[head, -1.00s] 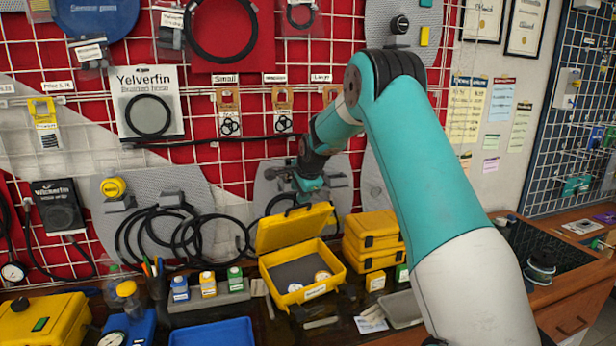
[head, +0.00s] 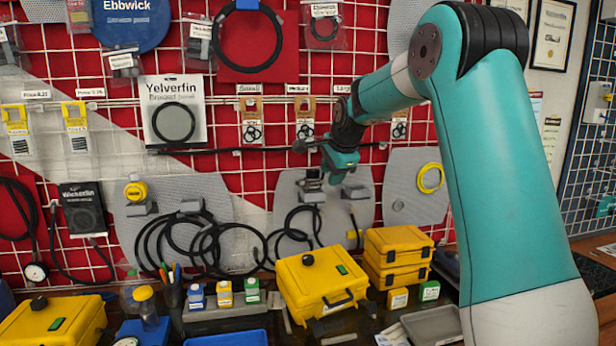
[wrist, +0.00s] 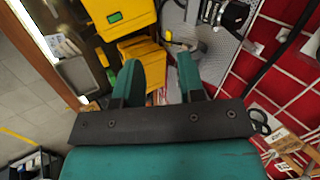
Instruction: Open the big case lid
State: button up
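A big yellow case (head: 330,298) stands at the middle of the bench in the head view. Its lid (head: 318,272) is down, with a black knob (head: 308,260) and a green label on top; a dark handle is on its front. A yellow case with a green patch also shows in the wrist view (wrist: 115,12), at the top edge. My gripper (head: 338,172) is up in front of the pegboard, above and apart from the case. In the wrist view its two teal fingers (wrist: 160,75) are spread, with nothing held between them.
Another yellow case (head: 55,322) with a black knob stands at the left. Smaller stacked yellow cases (head: 398,258) stand close on the right of the big case. Small bottles (head: 224,292) and a blue tray (head: 230,338) are at its left. Black hoses (head: 185,240) hang behind.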

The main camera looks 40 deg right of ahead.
jog(key=s+a+f+n+g+y+b, duration=0.1)
jog(key=s+a+f+n, duration=0.1)
jog(key=s+a+n, duration=0.4)
jog(key=s+a+f+n+g+y, duration=0.1)
jog(key=s+a+n, duration=0.6)
jog(key=a, duration=0.8)
jog(key=s+a+f+n+g+y+b, duration=0.1)
jog(key=s+a+f+n+y, duration=0.2)
jog(key=s+a+n, duration=0.3)
jog(key=a, duration=0.4)
jog(key=shift+s+a+f+g+b, duration=0.2)
jog(key=shift+s+f+g+b, duration=0.15)
jog(key=shift+f+g, duration=0.05)
jog(key=s+a+f+n, duration=0.1)
jog(key=s+n, duration=0.1)
jog(key=s, duration=0.2)
jog(key=s+a+f+n+g, duration=0.1)
jog(key=s+a+n, duration=0.1)
jog(key=s+n, duration=0.1)
jog(key=s+a+f+n+g+y, duration=0.1)
jog(key=s+a+n, duration=0.1)
jog(key=s, duration=0.4)
jog(key=shift+a+f+n+b, duration=0.1)
jog(key=shift+f+n+b, duration=0.3)
jog(key=shift+n, duration=0.2)
jog(key=shift+s+a+n+g, duration=0.1)
jog(key=shift+s+n+g, duration=0.2)
jog(key=shift+s, duration=0.1)
jog(key=shift+f, duration=0.1)
